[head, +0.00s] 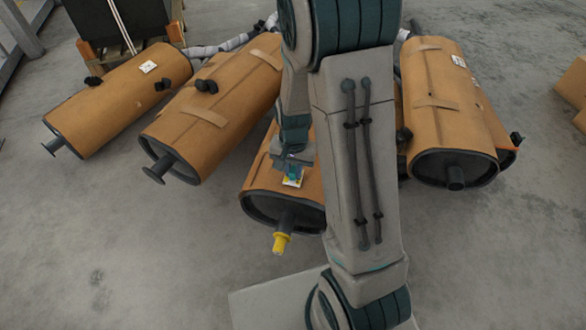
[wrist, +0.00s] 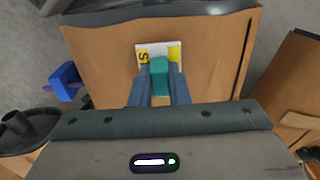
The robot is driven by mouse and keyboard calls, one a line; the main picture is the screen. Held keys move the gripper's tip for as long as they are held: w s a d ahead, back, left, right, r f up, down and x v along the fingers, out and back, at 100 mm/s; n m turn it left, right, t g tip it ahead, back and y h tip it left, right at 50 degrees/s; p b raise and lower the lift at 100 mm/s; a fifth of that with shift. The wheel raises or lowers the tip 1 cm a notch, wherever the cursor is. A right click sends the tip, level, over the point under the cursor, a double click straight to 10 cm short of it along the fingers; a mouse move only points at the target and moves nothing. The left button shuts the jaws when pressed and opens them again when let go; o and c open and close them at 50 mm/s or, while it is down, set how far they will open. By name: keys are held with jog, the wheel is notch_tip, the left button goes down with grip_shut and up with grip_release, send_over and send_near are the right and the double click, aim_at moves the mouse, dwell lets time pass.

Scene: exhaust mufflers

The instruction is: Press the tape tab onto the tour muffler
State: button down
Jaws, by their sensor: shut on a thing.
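A brown-wrapped muffler (head: 262,182) with a dark end and a yellow-capped pipe (head: 281,243) lies at the centre of the head view, partly hidden by my arm. Its brown face (wrist: 105,50) fills much of the wrist view. A white and yellow label (wrist: 174,52) with a dark letter lies on it; the label also shows in the head view (head: 292,182). My gripper (wrist: 160,78) is shut on a small teal block, possibly the tape tab (wrist: 160,72), right over the label. I cannot tell whether the block touches it.
Two wrapped mufflers lie to the left, a nearer one (head: 215,105) and a farther one (head: 125,95). Others lie right (head: 440,100). A blue clip-like part (wrist: 66,82) shows beside the muffler in the wrist view. The grey floor (head: 120,240) in front is clear.

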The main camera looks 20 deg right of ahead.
jog(key=shift+r+p, duration=2.45)
jog(key=shift+r, duration=0.55)
